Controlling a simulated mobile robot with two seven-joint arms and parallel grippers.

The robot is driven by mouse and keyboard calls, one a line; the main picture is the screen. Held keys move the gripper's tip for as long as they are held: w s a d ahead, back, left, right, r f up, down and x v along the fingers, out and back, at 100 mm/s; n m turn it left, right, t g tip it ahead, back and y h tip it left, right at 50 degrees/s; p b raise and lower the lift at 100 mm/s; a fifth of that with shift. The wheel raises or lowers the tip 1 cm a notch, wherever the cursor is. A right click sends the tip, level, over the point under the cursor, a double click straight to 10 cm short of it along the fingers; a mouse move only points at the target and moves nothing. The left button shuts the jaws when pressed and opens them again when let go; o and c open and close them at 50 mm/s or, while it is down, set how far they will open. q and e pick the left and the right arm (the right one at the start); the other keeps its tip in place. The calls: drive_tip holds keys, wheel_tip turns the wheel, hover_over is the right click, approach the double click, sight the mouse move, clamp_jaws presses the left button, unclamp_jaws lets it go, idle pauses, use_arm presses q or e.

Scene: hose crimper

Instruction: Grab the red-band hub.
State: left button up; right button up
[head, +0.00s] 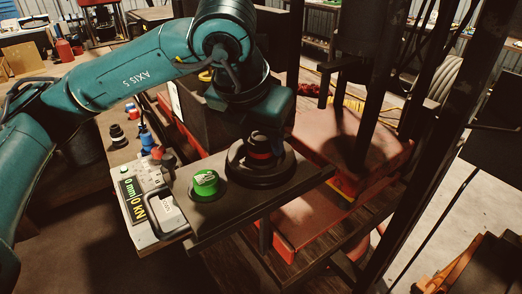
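The red-band hub (261,153), dark with a red stripe round it, stands upright on a round black base (262,174) on a dark plate (218,223). My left gripper (268,124) comes down from above at the end of the teal arm and is right over the hub's top. Its fingertips are dark and cannot be made out against the hub, so I cannot tell whether they touch it. My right gripper is not in view.
A green-topped round part (206,184) sits on the plate left of the hub. A control panel (150,205) with a display and a red button is at the plate's left edge. A red press block (352,148) and dark upright posts stand to the right.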

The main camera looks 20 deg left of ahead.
use_arm(q)
drive_tip(key=shift+r, duration=0.1)
clamp_jaws()
